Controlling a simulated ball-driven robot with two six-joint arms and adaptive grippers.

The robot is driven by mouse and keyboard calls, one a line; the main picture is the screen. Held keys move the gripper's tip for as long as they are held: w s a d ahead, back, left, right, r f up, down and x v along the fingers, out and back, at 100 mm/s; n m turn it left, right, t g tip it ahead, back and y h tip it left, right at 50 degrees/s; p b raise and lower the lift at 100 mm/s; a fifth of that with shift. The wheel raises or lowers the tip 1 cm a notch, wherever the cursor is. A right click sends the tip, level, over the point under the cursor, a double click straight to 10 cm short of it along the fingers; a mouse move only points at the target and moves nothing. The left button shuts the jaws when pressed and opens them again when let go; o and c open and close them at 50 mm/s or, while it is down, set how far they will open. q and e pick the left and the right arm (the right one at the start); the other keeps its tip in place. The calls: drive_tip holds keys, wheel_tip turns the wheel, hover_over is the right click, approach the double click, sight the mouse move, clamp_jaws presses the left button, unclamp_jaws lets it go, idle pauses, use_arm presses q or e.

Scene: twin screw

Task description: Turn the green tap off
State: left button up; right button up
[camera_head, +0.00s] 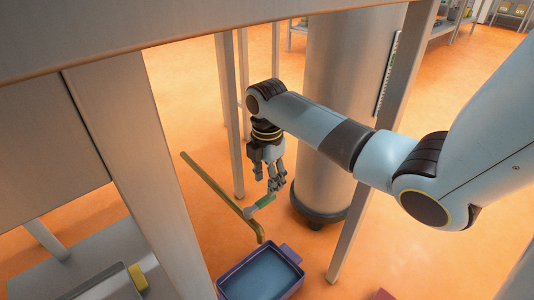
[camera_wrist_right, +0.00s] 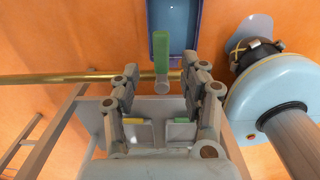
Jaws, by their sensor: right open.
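The green tap handle (camera_head: 262,201) sticks out crosswise from a brass pipe (camera_head: 210,179), near its lower bent end. In the right wrist view the green handle (camera_wrist_right: 161,52) stands at about a right angle to the pipe (camera_wrist_right: 50,79). My right gripper (camera_head: 275,186) points down just above the handle, open. In its wrist view the right gripper's fingers (camera_wrist_right: 160,78) are spread to either side of the grey handle base, with nothing clamped between them. I cannot tell whether they touch it. My left gripper is out of view.
A purple-rimmed tub (camera_head: 228,272) with a bluish inside stands below the pipe's end. A large metal cylinder (camera_head: 340,60) and metal posts (camera_head: 228,110) stand close around the arm. A yellow block (camera_head: 138,277) lies at the lower left.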

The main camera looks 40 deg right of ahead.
sight(267, 197)
wheel_tip(267, 197, up, 6)
drive_tip(key=shift+r, duration=0.25)
idle(0.5)
